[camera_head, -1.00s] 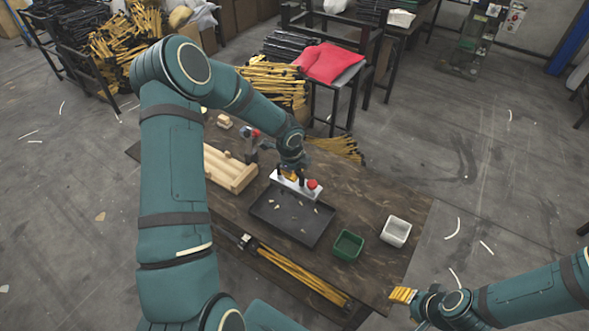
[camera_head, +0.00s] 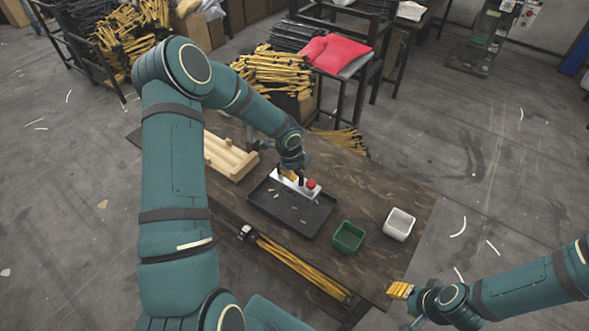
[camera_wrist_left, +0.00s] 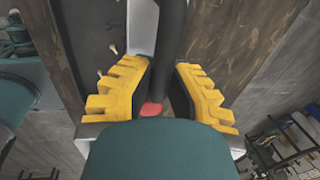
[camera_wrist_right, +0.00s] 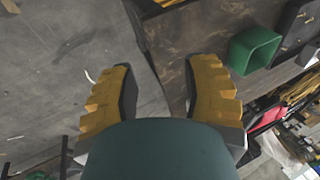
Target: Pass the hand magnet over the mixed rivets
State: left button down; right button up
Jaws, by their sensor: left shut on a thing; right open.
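My left gripper (camera_head: 290,174) is shut on the hand magnet (camera_head: 300,187), a pale bar with a red knob and a dark handle. The magnet is over the back part of the dark tray (camera_head: 318,217); I cannot tell if it touches it. Small mixed rivets (camera_head: 302,222) lie scattered in the tray. In the left wrist view the handle (camera_wrist_left: 171,40) runs between the yellow fingers, with a red end below, and a few rivets (camera_wrist_left: 113,48) show beside it. My right gripper (camera_head: 400,290) is open and empty by the table's front right corner.
A green bin (camera_head: 348,238) and a white bin (camera_head: 399,224) stand right of the tray. A wooden rack (camera_head: 228,157) is at its left, partly behind my left arm. Yellow rods (camera_head: 300,268) lie along the front. The table (camera_head: 375,190) is clear at the back right.

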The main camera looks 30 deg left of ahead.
pick_arm(q)
notch_tip(320, 180, down, 4)
jog(key=b, duration=0.2)
jog(key=shift+b, duration=0.35)
jog(key=s, duration=0.1)
jog(key=s+b, duration=0.1)
jog(key=s, duration=0.1)
jog(key=s+b, duration=0.1)
jog(key=s, duration=0.1)
jog(key=shift+s+a+r, duration=0.15)
jog(key=shift+a+r, duration=0.1)
pick_arm(e)
jog(key=f, duration=0.1)
jog(key=s+f, duration=0.1)
jog(key=f, duration=0.3)
jog(key=shift+s+a, duration=0.2)
jog(key=shift+s, duration=0.05)
pick_arm(q)
jog(key=shift+s+r, duration=0.15)
jog(key=shift+s, duration=0.65)
notch_tip(320, 180, up, 9)
jog(key=p, duration=0.7)
jog(key=shift+p, duration=0.35)
pick_arm(e)
notch_tip(320, 180, up, 8)
jog(key=w, duration=0.1)
jog(key=shift+w+d, duration=0.25)
